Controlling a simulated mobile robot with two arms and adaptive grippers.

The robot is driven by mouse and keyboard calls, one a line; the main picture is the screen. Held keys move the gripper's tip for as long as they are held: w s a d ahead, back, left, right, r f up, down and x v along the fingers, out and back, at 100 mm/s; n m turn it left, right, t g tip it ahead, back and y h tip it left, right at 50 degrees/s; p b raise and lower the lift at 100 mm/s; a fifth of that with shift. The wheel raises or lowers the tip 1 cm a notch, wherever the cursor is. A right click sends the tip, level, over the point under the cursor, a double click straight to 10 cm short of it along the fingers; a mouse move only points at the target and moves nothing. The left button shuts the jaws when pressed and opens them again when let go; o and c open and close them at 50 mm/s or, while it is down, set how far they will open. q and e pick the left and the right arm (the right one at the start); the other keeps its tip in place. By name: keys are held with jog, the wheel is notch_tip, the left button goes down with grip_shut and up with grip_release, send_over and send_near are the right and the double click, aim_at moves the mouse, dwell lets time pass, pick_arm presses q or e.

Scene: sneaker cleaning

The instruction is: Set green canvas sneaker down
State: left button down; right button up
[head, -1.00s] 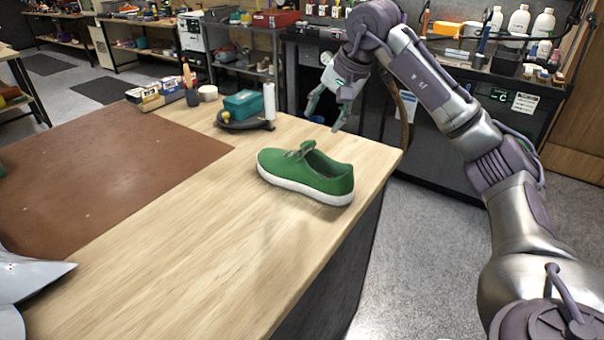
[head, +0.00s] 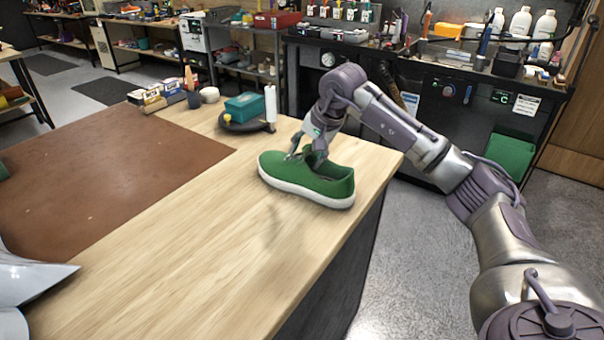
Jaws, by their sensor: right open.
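The green canvas sneaker (head: 310,182) with a white sole rests upright on the light wood worktop (head: 190,255), near its right edge. Its toe points left and its heel points right. My right gripper (head: 305,153) is open at the sneaker's laces and collar opening, coming from behind it. The fingertips overlap the upper part of the shoe; I cannot tell if they touch it. My left gripper is not in view.
A brown mat (head: 100,170) covers the left of the worktop. Behind the sneaker stand a teal box (head: 245,106) on a dark round base and a white cylinder (head: 270,103). Small boxes (head: 158,95) sit at the back edge. The worktop in front of the sneaker is clear.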

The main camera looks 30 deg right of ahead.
grip_shut()
jog(key=shift+r, duration=0.2)
dwell(0.4)
